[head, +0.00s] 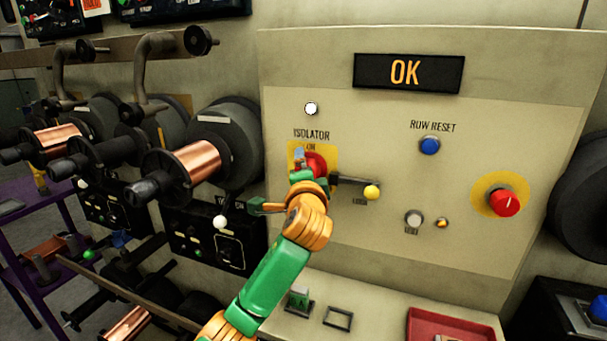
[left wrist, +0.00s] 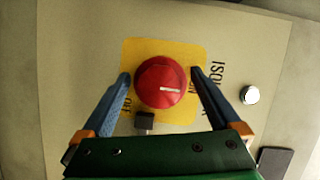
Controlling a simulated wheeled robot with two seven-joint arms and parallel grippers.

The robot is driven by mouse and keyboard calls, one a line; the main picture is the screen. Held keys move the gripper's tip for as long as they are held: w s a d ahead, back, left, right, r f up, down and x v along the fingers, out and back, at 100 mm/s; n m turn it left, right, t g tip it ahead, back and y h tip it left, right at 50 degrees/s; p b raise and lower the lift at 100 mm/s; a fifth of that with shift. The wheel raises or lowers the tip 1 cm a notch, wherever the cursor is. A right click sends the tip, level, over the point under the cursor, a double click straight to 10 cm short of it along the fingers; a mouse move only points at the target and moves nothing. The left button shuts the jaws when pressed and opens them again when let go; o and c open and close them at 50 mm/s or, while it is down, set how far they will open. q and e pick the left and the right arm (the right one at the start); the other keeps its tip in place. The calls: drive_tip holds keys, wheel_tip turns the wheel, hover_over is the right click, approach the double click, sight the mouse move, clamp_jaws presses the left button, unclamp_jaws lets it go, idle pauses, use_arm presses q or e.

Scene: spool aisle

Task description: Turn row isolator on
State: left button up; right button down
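The red isolator knob (head: 317,162) sits on a yellow plate on the beige panel, partly hidden by my left gripper (head: 307,168) in the head view. In the left wrist view, the knob (left wrist: 160,82) lies between the open fingers of my left gripper (left wrist: 161,76), one at each side, with narrow gaps showing. Contact cannot be told. The knob's white mark points right in that view, toward the ON label side; OFF is at lower left. A white round lamp (head: 311,108) above the ISOLATOR label looks bright. My right gripper is not in view.
A lever with a yellow ball (head: 372,192) projects right of the knob. The panel also has a blue row reset button (head: 429,145), a red knob (head: 505,203) and a display (head: 408,73) reading OK. Copper spools (head: 190,163) stick out at left.

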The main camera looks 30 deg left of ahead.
use_arm(q)
drive_tip(key=shift+s+d, duration=0.15)
drive_tip(key=b+v, duration=0.2)
drive_tip(key=v, duration=0.4)
drive_tip(key=shift+s+d, duration=0.25)
drive_tip(key=shift+s, duration=0.05)
